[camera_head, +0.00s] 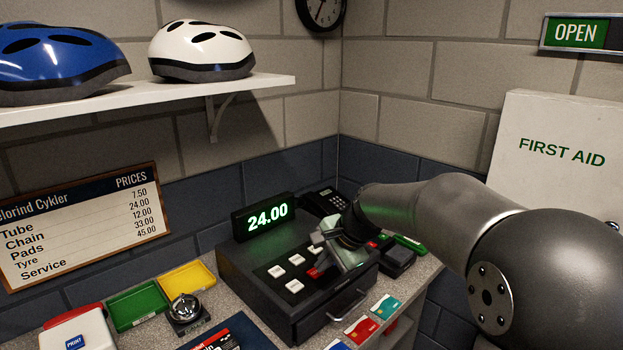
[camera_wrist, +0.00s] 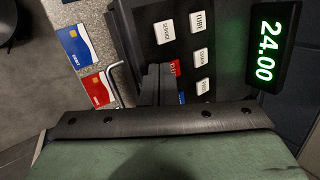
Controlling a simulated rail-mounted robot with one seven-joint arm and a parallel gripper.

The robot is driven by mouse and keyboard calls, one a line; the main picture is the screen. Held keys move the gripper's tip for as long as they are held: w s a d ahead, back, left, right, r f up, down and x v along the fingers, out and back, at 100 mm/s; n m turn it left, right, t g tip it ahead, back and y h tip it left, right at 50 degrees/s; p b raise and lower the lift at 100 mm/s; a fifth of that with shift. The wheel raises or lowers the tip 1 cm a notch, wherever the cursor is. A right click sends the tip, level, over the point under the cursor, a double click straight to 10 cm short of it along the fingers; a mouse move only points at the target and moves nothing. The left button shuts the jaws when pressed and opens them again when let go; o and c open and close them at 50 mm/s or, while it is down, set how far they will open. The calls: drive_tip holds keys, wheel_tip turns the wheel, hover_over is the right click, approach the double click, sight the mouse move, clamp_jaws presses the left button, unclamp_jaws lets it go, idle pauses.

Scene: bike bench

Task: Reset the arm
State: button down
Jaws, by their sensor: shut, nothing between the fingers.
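My gripper (camera_head: 340,252) is over the right part of the cash register's key panel, with my arm reaching in from the right. In the wrist view its dark fingers (camera_wrist: 158,85) are together and empty, close to a red key (camera_wrist: 174,68). Whether they touch the key I cannot tell. The cash register (camera_head: 258,296) is dark, with several white keys and a drawer handle at its front. Its display (camera_head: 267,216) reads 24.00 in green; it also shows in the wrist view (camera_wrist: 266,50). My gripper hides part of the key panel.
Cards (camera_head: 385,306) lie at the counter's front right. A card terminal (camera_head: 398,258) and a telephone (camera_head: 325,201) stand beside and behind the register. Green (camera_head: 138,306) and yellow (camera_head: 187,278) trays and a bell (camera_head: 185,309) are left. A helmet shelf (camera_head: 150,100) is above.

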drive_tip(key=s+d+f+n+g+h, duration=0.1)
drive_tip(key=s+d+f+n, duration=0.1)
drive_tip(key=s, duration=0.8)
drive_tip(key=s+d+f+n+g+h, duration=0.1)
drive_tip(key=s+d+n, duration=0.3)
drive_tip(key=s, duration=0.6)
drive_tip(key=s+d+f+n+h, duration=0.3)
drive_tip(key=s+d, duration=0.4)
drive_tip(key=s, duration=0.3)
drive_tip(key=shift+f+n+g, duration=0.2)
drive_tip(key=shift+n+g, duration=0.2)
drive_tip(key=shift+n, duration=0.2)
